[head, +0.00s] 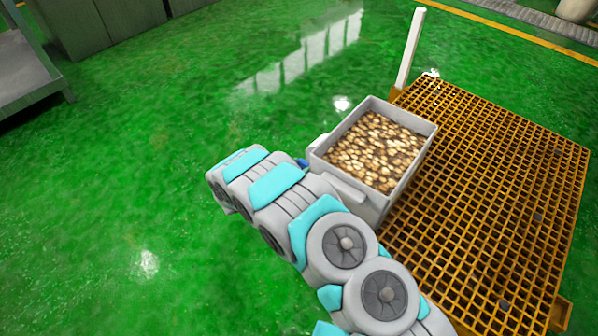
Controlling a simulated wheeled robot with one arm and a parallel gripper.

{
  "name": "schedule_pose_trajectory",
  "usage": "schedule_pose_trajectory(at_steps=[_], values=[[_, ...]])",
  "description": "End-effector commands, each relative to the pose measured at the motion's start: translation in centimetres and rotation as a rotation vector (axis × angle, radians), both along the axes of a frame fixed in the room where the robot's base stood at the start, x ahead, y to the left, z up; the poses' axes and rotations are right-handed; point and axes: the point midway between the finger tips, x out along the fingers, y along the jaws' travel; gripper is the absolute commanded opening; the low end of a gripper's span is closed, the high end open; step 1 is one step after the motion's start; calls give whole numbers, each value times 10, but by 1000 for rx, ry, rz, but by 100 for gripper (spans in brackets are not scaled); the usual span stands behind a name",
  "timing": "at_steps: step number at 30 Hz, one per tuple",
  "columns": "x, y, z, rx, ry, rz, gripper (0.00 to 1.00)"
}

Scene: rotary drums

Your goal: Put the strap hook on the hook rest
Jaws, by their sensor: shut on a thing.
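I cannot make out the strap hook or the hook rest in the head view. My grey and turquoise arm reaches from the bottom right up to the left over the green floor. Its far end hides what is beneath and behind it. My gripper's fingers do not show. A small dark blue piece (301,162) shows between the arm and the grey bin; I cannot tell what it belongs to.
A grey bin (428,130) full of small brown and tan pieces stands beside my arm. An orange grating (500,190) lies to its right, with a white post (411,48) at its far corner. The green floor (110,200) at left is clear.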

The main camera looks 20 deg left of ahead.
Motion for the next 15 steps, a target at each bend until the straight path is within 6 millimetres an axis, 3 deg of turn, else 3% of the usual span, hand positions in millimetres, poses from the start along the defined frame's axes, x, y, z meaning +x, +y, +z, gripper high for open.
schedule_pose_trajectory(at_steps=[5, 15], values=[[0, 1, -24, -2, 1, 1, 0], [0, 1, -26, 0, 0, 1, 0]])
